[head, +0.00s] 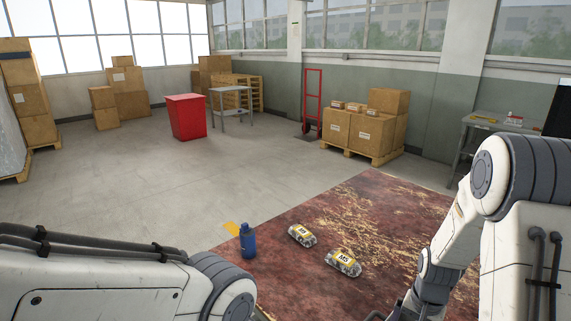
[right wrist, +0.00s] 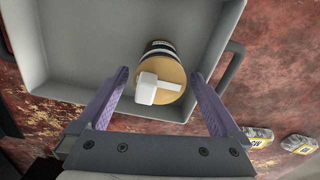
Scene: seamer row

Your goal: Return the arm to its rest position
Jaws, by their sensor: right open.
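My right arm comes in from the right in the head view, bent downward, with its lower end at the bottom edge. In the right wrist view my right gripper (right wrist: 160,76) is open, its two purple fingers spread. A canister (right wrist: 163,70) with a tan end, a dark band and a white piece on top shows between and beyond the fingertips, inside a grey tray (right wrist: 70,92). I cannot tell whether the fingers touch it. My left arm crosses the lower left of the head view; its gripper is out of sight.
A blue bottle (head: 247,242) and two labelled packs (head: 302,236) (head: 343,263) stand or lie on the worn red floor area (head: 370,205). A red bin (head: 186,117), a grey table (head: 230,92) and cartons (head: 350,131) on a pallet stand farther back. Open grey floor lies between.

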